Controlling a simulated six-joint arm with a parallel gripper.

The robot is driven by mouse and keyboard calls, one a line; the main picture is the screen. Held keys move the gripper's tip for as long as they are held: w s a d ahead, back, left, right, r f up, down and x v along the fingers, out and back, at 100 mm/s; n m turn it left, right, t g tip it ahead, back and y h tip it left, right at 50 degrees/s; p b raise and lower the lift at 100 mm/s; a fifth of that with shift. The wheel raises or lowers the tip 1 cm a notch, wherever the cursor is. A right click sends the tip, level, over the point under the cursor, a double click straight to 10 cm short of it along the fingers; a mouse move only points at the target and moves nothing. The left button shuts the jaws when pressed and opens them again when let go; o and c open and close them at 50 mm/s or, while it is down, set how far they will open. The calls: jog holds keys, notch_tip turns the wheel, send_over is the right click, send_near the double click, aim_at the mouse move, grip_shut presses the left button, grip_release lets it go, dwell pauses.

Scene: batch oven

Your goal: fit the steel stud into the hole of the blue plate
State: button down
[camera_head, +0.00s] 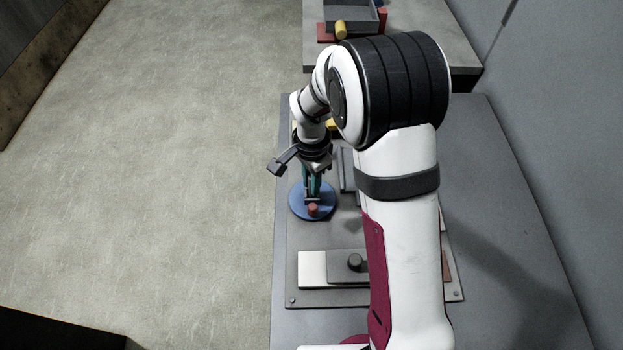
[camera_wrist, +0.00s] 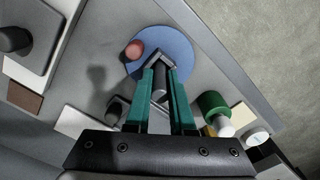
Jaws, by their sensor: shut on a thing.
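The blue plate (camera_head: 298,204) is a round disc near the left edge of the bench, and it also shows in the wrist view (camera_wrist: 183,50). A short red-orange peg stands on it (camera_wrist: 134,49). My gripper (camera_head: 312,197) points down over the plate. In the wrist view its teal fingers (camera_wrist: 161,66) are closed around a dark grey cylinder, which looks like the steel stud (camera_wrist: 159,80). The fingertips overlap the plate in both views. I cannot tell whether the stud touches it. The plate's hole does not show.
A grey block with a dark knob (camera_head: 355,262) and a pale plate (camera_head: 312,270) are on the base board at the front. A green cylinder (camera_wrist: 211,105) and a white cylinder (camera_wrist: 257,136) stand right of my gripper in the wrist view. A grey bin (camera_head: 352,20) is at the back.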

jog(key=shift+f, duration=0.55)
dwell(0.4)
jog(key=c, duration=0.7)
grip_release()
notch_tip(320, 180, up, 15)
jog(key=s+d+n, duration=0.1)
jog(key=s+d, duration=0.1)
jog(key=s, duration=0.6)
jog(key=s+d+r+n+y, duration=0.1)
jog(key=s+n, duration=0.1)
jog(key=s, duration=0.7)
jog(key=s+d+n, duration=0.2)
jog(key=s, duration=0.6)
jog(key=shift+s+d+r+y, duration=0.25)
jog(key=shift+s+d+y, duration=0.05)
jog(key=shift+d+y, duration=0.1)
